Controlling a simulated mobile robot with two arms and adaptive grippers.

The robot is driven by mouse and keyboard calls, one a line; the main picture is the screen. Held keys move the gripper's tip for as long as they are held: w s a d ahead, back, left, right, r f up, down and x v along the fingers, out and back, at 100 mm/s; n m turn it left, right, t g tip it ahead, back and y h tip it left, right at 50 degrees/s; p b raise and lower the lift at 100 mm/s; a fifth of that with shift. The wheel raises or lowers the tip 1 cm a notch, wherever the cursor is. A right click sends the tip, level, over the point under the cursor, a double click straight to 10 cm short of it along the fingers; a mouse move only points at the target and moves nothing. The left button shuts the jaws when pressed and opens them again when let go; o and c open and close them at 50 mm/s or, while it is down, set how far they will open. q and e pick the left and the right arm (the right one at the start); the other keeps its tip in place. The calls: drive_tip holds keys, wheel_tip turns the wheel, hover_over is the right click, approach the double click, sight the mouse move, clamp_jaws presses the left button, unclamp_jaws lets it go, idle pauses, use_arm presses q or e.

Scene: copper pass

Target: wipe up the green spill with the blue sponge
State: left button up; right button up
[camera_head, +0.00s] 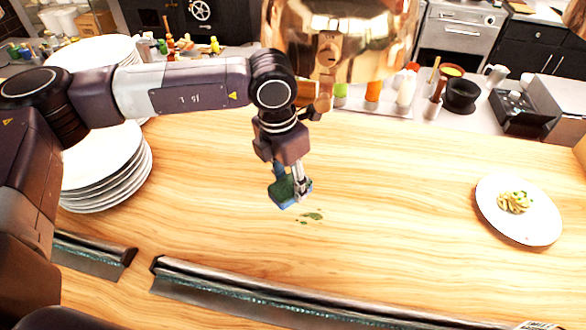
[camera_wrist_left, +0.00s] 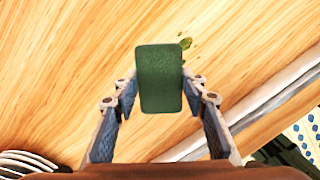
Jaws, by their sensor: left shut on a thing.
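The blue sponge (camera_head: 281,196) has a dark green face and is held in my left gripper (camera_head: 292,188), just above or on the wooden counter; I cannot tell whether it touches. In the left wrist view the sponge (camera_wrist_left: 160,78) shows its green face between the two fingers of the left gripper (camera_wrist_left: 158,88), which are shut on its sides. The green spill (camera_head: 312,216) is a few small patches on the wood, just right of and nearer than the sponge. In the left wrist view the spill (camera_wrist_left: 186,44) shows beside the sponge's right edge, partly hidden. My right gripper is not in view.
A stack of white plates (camera_head: 112,185) stands at left under my left arm. A plate of pasta (camera_head: 540,222) sits at right. A metal rail (camera_head: 240,287) runs along the near edge. Bottles and a black bowl (camera_head: 461,92) stand behind.

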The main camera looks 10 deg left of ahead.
sight(291, 213)
use_arm(q)
drive_tip(key=shift+s+f+b, duration=0.4)
drive_tip(key=shift+s+f, duration=0.1)
drive_tip(key=shift+f, duration=0.35)
drive_tip(key=f, duration=0.1)
drive_tip(key=f+b, duration=0.1)
drive_tip(key=f, duration=0.1)
drive_tip(key=shift+w+f, duration=0.25)
drive_tip(key=shift+w, duration=0.1)
drive_tip(key=shift+s+f, duration=0.1)
drive_tip(key=shift+f, duration=0.1)
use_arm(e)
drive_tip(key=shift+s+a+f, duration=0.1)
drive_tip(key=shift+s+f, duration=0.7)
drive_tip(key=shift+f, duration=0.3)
use_arm(q)
drive_tip(key=shift+f+b, duration=1)
drive_tip(key=shift+b, duration=0.25)
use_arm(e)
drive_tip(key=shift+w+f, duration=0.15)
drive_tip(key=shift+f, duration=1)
